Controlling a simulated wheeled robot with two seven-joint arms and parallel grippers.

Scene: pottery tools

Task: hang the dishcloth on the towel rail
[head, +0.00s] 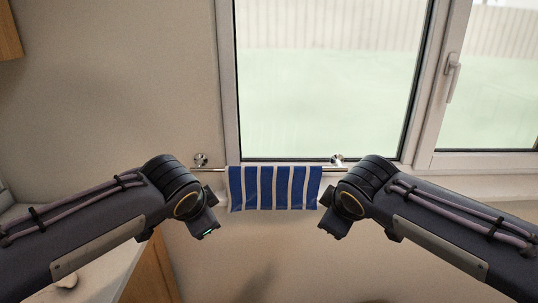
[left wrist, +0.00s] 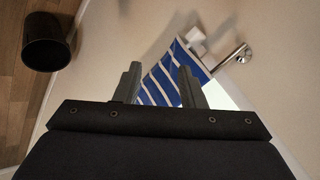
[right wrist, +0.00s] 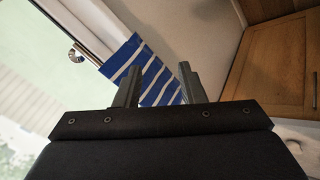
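The blue dishcloth with white stripes (head: 275,188) hangs over the towel rail (head: 215,169), spread fairly flat below the window. The rail's ends show on both sides of the cloth. My left gripper (head: 222,196) is at the cloth's left edge and my right gripper (head: 326,194) at its right edge. In the left wrist view the fingers (left wrist: 160,80) stand apart, with the cloth (left wrist: 162,82) beyond them. In the right wrist view the fingers (right wrist: 157,82) are also apart, with the cloth (right wrist: 130,58) beyond. I cannot tell whether any finger touches the cloth.
The window frame (head: 228,80) rises just above the rail, with a handle (head: 452,78) at right. A black bin (left wrist: 47,42) stands on the wooden floor in the left wrist view. A wooden cabinet (right wrist: 268,70) is at the right wrist view's right. The wall below the cloth is clear.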

